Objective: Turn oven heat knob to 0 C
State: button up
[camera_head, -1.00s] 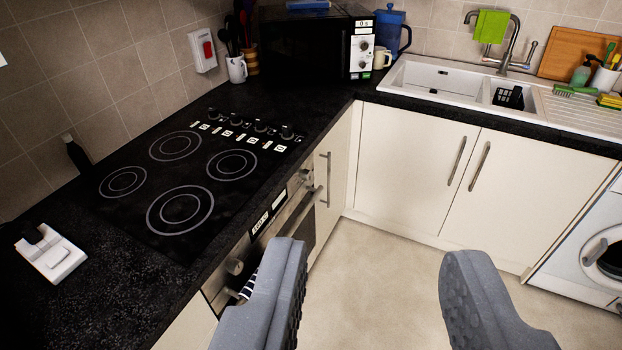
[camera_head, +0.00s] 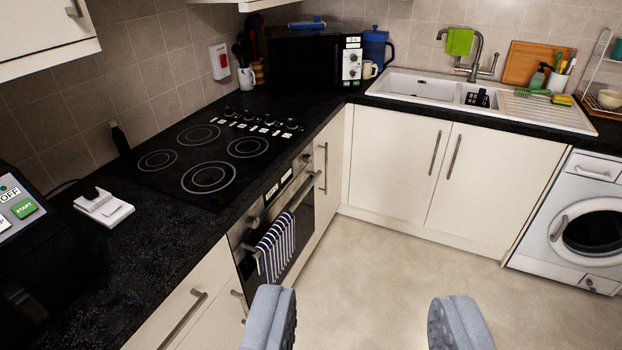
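The oven (camera_head: 313,222) is built in under the black hob (camera_head: 217,158), left of centre. A round silver oven knob (camera_head: 252,222) shows at the left end of its control panel (camera_head: 277,189). Another knob (camera_head: 306,158) seems to sit at the panel's far end. The knob markings are too small to read. A striped towel (camera_head: 276,247) hangs on the oven handle. My gripper (camera_head: 362,325) is open and empty at the bottom of the view, its grey fingers wide apart, in front of the oven and to its right, touching nothing.
The cream floor (camera_head: 400,265) is clear. Cupboards (camera_head: 440,185) under the sink (camera_head: 440,85) and a washing machine (camera_head: 575,225) line the back and right. A drawer front (camera_head: 190,300) stands at lower left. A black appliance (camera_head: 35,250) sits on the left worktop. A wall cupboard (camera_head: 45,30) hangs at upper left.

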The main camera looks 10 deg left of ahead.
aim_at(306, 158)
jog(key=u, duration=0.4)
jog(key=k, duration=0.15)
jog(key=z, duration=0.95)
jog(key=i, duration=1.25)
jog(key=u, duration=0.4)
jog(key=i, duration=1.1)
jog(key=u, duration=0.7)
